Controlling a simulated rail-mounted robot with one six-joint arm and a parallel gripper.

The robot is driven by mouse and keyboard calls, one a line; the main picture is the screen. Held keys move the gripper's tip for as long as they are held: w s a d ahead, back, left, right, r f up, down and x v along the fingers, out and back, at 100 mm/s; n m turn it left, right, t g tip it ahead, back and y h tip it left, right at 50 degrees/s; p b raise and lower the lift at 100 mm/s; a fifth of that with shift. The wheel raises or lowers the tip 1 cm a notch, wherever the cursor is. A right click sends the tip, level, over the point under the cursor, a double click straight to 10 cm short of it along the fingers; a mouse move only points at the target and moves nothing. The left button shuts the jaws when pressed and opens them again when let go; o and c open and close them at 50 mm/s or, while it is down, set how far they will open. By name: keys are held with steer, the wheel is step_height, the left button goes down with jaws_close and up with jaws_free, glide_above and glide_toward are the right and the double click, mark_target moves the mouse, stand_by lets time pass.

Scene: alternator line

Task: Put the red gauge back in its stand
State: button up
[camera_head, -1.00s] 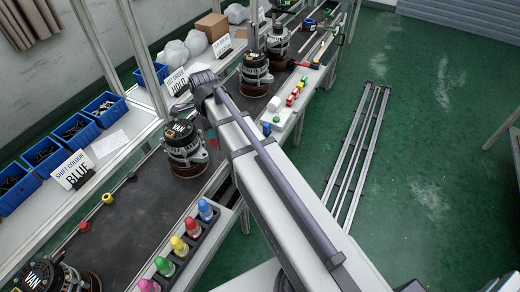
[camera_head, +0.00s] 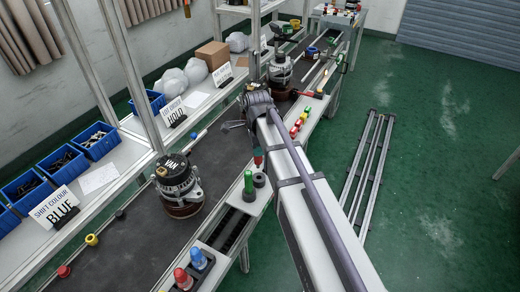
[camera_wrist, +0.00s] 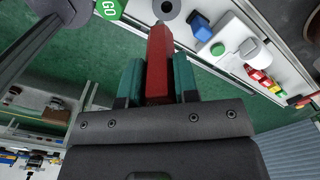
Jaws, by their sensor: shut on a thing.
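The red gauge (camera_wrist: 158,62) is held between the teal fingers of my gripper (camera_wrist: 158,82); its far end points toward a dark round stand with a hole (camera_wrist: 167,9). In the head view the red gauge (camera_head: 259,163) shows small below my gripper (camera_head: 258,153), just above the dark stand (camera_head: 259,180). The gauge looks apart from the stand. The green gauge (camera_head: 248,181), marked GO in the wrist view (camera_wrist: 110,8), stands upright beside that empty stand.
An alternator (camera_head: 177,184) stands on the dark conveyor (camera_head: 130,240) to the left. Coloured pegs (camera_head: 190,268) stand in a rack at the front.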

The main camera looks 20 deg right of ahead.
mark_target(259, 164)
steer(key=f, duration=0.1)
steer(key=f+b, duration=0.1)
steer(key=w+f, duration=0.1)
steer(key=shift+d+n, duration=0.25)
steer(key=shift+n, duration=0.15)
steer(key=shift+w+r, duration=0.1)
steer(key=shift+w, duration=0.05)
steer(key=shift+r, duration=0.1)
step_height(259, 164, down, 4)
steer(key=b, duration=0.4)
steer(key=shift+f+b, duration=1.45)
steer(key=shift+b, duration=0.1)
stand_by(0.5)
stand_by(1.1)
